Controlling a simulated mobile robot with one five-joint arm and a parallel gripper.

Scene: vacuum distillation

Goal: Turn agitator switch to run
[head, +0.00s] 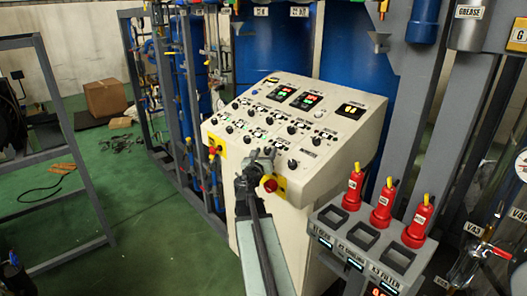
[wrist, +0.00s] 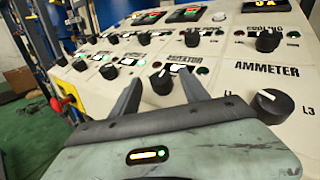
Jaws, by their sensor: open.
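The sloped beige control panel (head: 330,108) carries rows of black rotary knobs. In the wrist view, a black knob (wrist: 162,82) sits under a small label that appears to read AGITATOR, with indicator lamps beside it. This knob lies between the two fingertips of my gripper (wrist: 158,92). My gripper is open, and I cannot tell whether a finger touches the knob. In the head view, my gripper (head: 262,157) is at the lower edge of the panel face and covers part of the knob row. The knob's pointer and its position marks are too small to read.
The ammeter knob (wrist: 271,105) is right of my gripper. Other knobs (wrist: 110,72) are close on the left. A red mushroom button (head: 270,185) sits on the panel's front below my gripper.

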